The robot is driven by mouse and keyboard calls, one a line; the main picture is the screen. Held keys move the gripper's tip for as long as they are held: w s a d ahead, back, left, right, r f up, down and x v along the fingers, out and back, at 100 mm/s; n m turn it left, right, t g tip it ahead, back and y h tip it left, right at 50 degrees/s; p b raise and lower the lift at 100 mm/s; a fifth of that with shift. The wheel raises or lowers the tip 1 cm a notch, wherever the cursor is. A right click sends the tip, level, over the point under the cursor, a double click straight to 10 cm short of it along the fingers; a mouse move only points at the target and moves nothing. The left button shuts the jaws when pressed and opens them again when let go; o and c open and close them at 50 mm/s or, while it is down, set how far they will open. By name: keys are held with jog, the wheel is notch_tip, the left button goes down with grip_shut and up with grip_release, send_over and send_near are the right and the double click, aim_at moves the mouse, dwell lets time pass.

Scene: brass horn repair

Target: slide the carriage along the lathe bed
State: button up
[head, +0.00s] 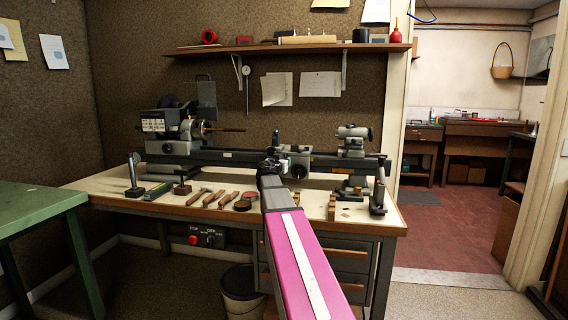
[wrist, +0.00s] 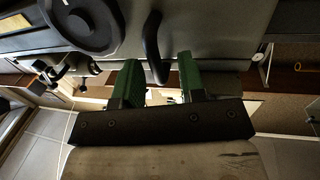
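The grey lathe carriage (head: 296,161) sits near the middle of the long dark lathe bed (head: 235,157). My gripper (head: 271,160) is at the carriage's front left in the head view, and my arm hides part of that side. In the wrist view, my gripper's two green fingers (wrist: 159,62) are apart. A dark curved handle (wrist: 153,48) on the pale grey carriage body (wrist: 200,30) reaches down into the gap between them, closer to the left finger. I cannot tell whether a finger touches it. A round dark handwheel (wrist: 85,22) is left of the fingers.
The headstock (head: 172,132) is at the bed's left and the tailstock (head: 352,141) at its right. Hand tools (head: 205,198) lie on the bench (head: 110,184) in front. A shelf (head: 290,48) hangs above. A green table (head: 35,208) stands at left.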

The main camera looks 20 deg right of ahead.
jog(key=v, duration=1)
